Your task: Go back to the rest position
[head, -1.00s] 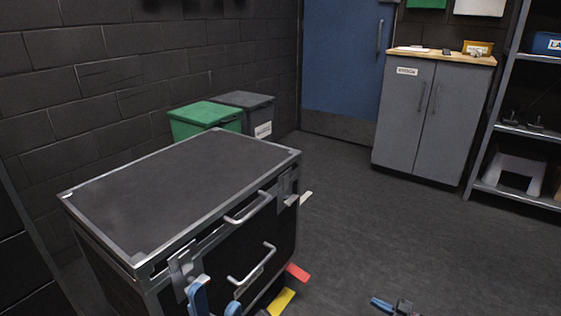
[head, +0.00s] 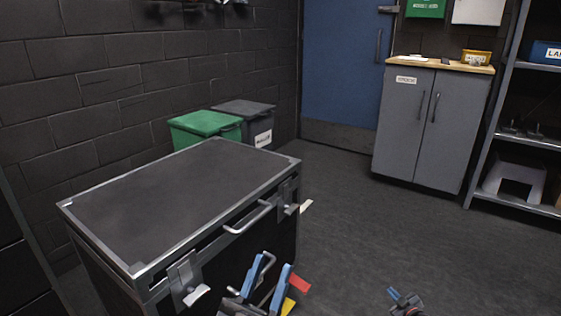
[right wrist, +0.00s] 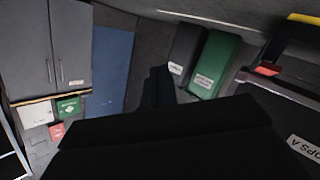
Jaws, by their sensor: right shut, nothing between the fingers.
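My left gripper (head: 268,272), with two blue fingers apart, is open and empty in front of the dark chest (head: 180,195) in the head view. It covers part of the chest's front. My right gripper (head: 394,294) is at the bottom of the head view, over the floor to the right of the chest. Its blue fingertips are together with nothing between them. In the right wrist view, dark parts of my own arm or gripper fill much of the lower middle.
A red tab (head: 300,283) and a yellow tab (head: 288,306) show beside my left gripper. A green bin (head: 205,122) and a grey bin (head: 245,108) stand behind the chest. A grey cabinet (head: 425,125) and shelves (head: 535,143) stand at back right. Floor between is clear.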

